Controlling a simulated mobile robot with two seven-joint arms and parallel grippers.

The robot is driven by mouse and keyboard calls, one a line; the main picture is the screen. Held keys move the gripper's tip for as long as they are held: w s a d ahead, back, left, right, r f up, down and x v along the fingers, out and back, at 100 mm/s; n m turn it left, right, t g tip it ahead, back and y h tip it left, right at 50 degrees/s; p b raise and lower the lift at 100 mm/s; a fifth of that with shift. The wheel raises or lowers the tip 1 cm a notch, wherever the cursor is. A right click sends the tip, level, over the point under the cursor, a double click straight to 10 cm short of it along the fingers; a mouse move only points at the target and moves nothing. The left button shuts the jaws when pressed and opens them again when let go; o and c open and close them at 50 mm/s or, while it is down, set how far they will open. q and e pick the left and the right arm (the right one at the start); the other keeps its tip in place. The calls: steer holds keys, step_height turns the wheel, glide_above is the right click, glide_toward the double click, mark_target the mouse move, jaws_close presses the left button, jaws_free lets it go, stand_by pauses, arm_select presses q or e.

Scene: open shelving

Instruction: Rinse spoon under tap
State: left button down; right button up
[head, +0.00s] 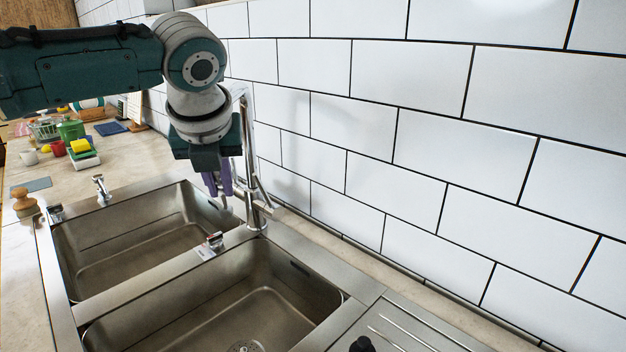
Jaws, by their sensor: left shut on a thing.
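The chrome tap (258,212) stands at the back rim of the double sink, against the tiled wall. My left gripper (224,192) points down over the back edge of the far basin, just left of the tap. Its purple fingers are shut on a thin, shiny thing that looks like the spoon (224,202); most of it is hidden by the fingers. I cannot tell whether it touches the tap, and no water stream can be made out. My right gripper is not in view.
The far basin (120,241) and near basin (215,312) look empty. The tiled wall (420,130) rises close behind the tap.

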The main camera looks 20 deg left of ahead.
arm_select(q)
steer(key=shift+d, duration=0.15)
stand_by(0.3)
steer(key=shift+w+d, duration=0.35)
steer(key=shift+p, duration=0.3)
steer(key=shift+s+a+r+p, duration=0.2)
steer(key=shift+a+p, duration=0.1)
steer(key=shift+p, duration=0.1)
steer(key=shift+s+a+f, duration=0.15)
steer(key=shift+a, duration=0.05)
steer(key=shift+d, duration=0.2)
steer(key=shift+w+d, duration=0.3)
steer(key=shift+w, duration=0.05)
steer(key=shift+p, duration=0.3)
